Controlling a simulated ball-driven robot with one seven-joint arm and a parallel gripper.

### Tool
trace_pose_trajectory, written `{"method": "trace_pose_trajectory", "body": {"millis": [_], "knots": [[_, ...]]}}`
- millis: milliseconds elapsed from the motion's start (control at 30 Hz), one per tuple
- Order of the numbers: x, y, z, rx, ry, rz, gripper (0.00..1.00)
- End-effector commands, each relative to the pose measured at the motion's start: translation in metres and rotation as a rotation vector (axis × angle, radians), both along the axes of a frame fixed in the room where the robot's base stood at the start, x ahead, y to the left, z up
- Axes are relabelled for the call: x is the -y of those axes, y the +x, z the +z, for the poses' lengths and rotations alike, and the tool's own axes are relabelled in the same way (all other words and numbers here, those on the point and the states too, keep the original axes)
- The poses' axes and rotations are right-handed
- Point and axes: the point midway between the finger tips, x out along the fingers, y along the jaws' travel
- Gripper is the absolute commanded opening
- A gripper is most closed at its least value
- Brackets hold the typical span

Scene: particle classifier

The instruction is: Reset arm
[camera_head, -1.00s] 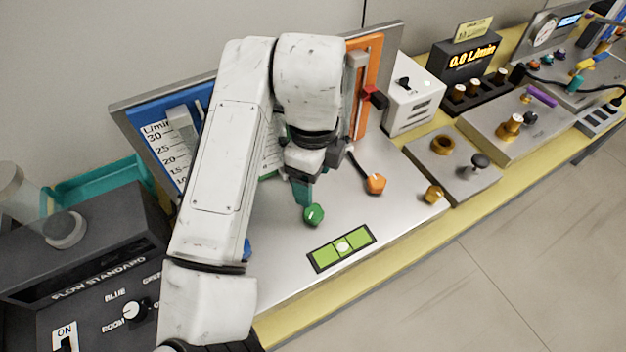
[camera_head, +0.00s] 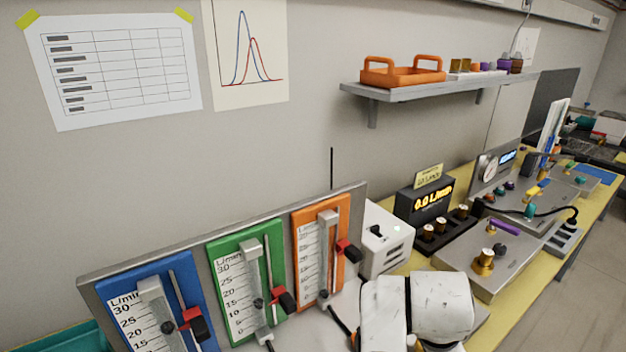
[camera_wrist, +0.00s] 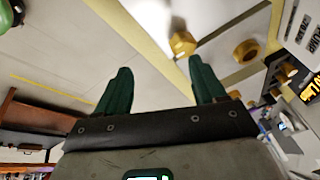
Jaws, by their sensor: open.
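My gripper (camera_wrist: 160,64) shows in the wrist view with its two dark green fingers spread wide. No object is between them. A yellow knob (camera_wrist: 183,43) and a brass ring-shaped fitting (camera_wrist: 247,50) lie beyond the fingertips, apart from them. A green rounded thing (camera_wrist: 12,22) is cut off at the upper left corner. In the head view my white arm is folded at the bottom right, and the gripper itself is out of that view.
Blue (camera_head: 158,300), green (camera_head: 245,275) and orange (camera_head: 321,240) flow-meter panels stand along the back. A white switch box (camera_head: 385,240) and a display reading 0.0 L/min (camera_head: 436,205) stand right of them. An orange tray (camera_head: 403,77) sits on the wall shelf (camera_head: 400,95).

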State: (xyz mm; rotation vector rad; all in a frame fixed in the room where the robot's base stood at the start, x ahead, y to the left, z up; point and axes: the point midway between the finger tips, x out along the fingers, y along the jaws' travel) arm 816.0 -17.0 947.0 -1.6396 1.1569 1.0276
Motion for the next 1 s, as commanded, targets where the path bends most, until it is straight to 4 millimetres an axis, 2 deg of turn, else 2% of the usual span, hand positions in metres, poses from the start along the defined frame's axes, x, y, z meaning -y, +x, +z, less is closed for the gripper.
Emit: {"method": "trace_pose_trajectory", "body": {"millis": [33, 200, 267, 400, 533, 700, 833, 1000], "knots": [[0.026, -0.011, -0.010, -0.014, -0.046, 0.057, 0.69], [0.080, -0.051, -0.039, -0.088, -0.153, 0.326, 0.69], [0.093, -0.069, -0.052, -0.124, -0.178, 0.425, 0.69], [0.111, -0.120, -0.082, -0.213, -0.200, 0.667, 0.69], [0.111, -0.175, -0.110, -0.285, -0.174, 0.897, 0.69], [0.090, -0.241, -0.137, -0.326, -0.095, 1.155, 0.69], [0.071, -0.272, -0.146, -0.321, -0.043, 1.281, 0.69], [0.061, -0.286, -0.149, -0.313, -0.016, 1.343, 0.69]]}}
